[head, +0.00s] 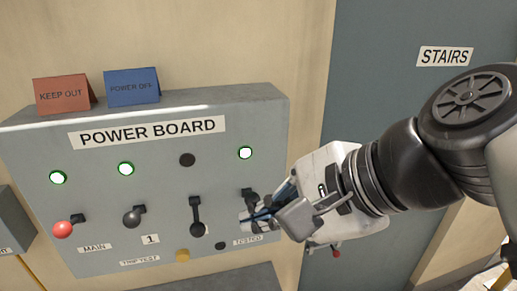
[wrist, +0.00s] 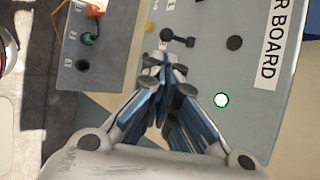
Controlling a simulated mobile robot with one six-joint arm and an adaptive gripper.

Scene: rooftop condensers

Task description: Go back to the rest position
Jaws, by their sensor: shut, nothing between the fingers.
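My gripper (head: 256,222) is shut and empty in front of the lower right of the grey power board (head: 110,112). In the wrist view the closed blue-grey fingers (wrist: 168,62) point at the board, close to a black lever (wrist: 180,38); I cannot tell whether they touch it. In the head view the rightmost lever (head: 249,195) is partly hidden behind my gripper. Left of it are a lever with its black handle hanging down (head: 197,215), a black-knobbed lever (head: 131,219) marked 1, and the red-knobbed main lever (head: 62,229).
Three green-ringed lamps are lit; the third lamp (head: 187,159) is dark. A red KEEP OUT sign (head: 62,94) and blue POWER OFF sign (head: 132,86) stand on the board. A grey socket box (wrist: 102,65) is beside it. A STAIRS door (head: 385,90) is behind my arm.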

